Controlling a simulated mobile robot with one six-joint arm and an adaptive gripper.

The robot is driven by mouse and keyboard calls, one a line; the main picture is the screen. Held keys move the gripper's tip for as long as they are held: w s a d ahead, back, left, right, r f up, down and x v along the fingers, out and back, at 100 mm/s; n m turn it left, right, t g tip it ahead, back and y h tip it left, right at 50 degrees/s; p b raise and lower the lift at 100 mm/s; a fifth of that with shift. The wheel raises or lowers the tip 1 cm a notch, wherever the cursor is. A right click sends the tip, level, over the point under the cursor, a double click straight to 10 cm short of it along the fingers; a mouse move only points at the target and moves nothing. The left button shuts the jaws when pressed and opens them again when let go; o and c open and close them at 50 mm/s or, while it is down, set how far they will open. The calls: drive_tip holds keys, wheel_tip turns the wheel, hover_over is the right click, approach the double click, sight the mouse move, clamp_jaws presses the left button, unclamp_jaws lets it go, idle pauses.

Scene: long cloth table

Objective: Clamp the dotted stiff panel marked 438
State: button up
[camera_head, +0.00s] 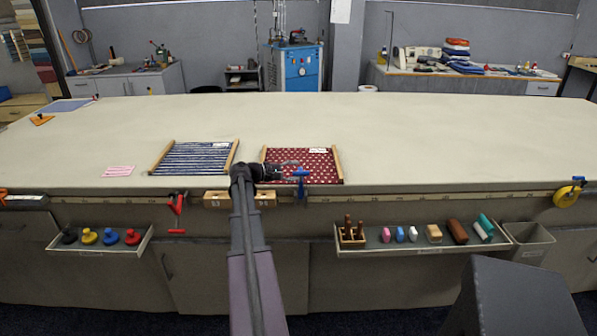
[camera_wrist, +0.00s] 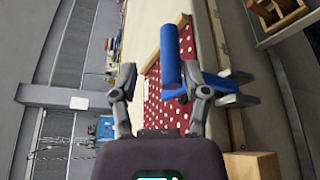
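The dotted panel (camera_head: 290,156) is red with white dots and wooden side strips. It lies at the table's front edge, with a white label (camera_head: 318,150) too small to read. It also shows in the wrist view (camera_wrist: 152,112). A blue clamp (camera_head: 300,173) stands at the panel's front edge; its bar (camera_wrist: 171,55) shows in the wrist view. Whether it presses on the panel I cannot tell. My gripper (camera_head: 289,170) is low over the panel, just left of the clamp. Its fingers (camera_wrist: 160,82) are apart, with a gap between the left finger and the blue bar.
A blue striped panel (camera_head: 195,157) lies to the left. A red clamp (camera_head: 176,208) hangs on the front rail, and a yellow tool (camera_head: 568,194) sits at the right. Trays of knobs (camera_head: 100,250) and small blocks (camera_head: 425,246) are below the edge.

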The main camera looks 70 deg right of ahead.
drive_tip(key=p+v, duration=0.2)
drive_tip(key=v, duration=1)
drive_tip(key=shift+a, duration=0.15)
idle(1.3)
drive_tip(key=shift+w+r, duration=0.1)
drive_tip(key=shift+w, duration=0.05)
idle(0.7)
drive_tip(key=w+a+f+n+t+y+p, duration=0.1)
drive_tip(key=w+a+f+t, duration=0.3)
drive_tip(key=a, duration=0.6)
drive_tip(key=w+a+f+n+t+y+p, duration=0.1)
drive_tip(key=w+a+t, duration=0.1)
drive_tip(key=w+a, duration=0.6)
drive_tip(key=w+a+f+t+y+p, duration=0.1)
drive_tip(key=w+a+f+t, duration=0.2)
drive_tip(key=a, duration=0.9)
drive_tip(key=a+f+n+t+y+p, duration=0.1)
drive_tip(key=a+y, duration=0.6)
drive_tip(key=a, duration=2.7)
drive_tip(key=shift+s+f+n+t+y+p, duration=0.2)
drive_tip(key=shift+s+n+t+y+p, duration=0.2)
drive_tip(key=shift+n+t+p, duration=0.6)
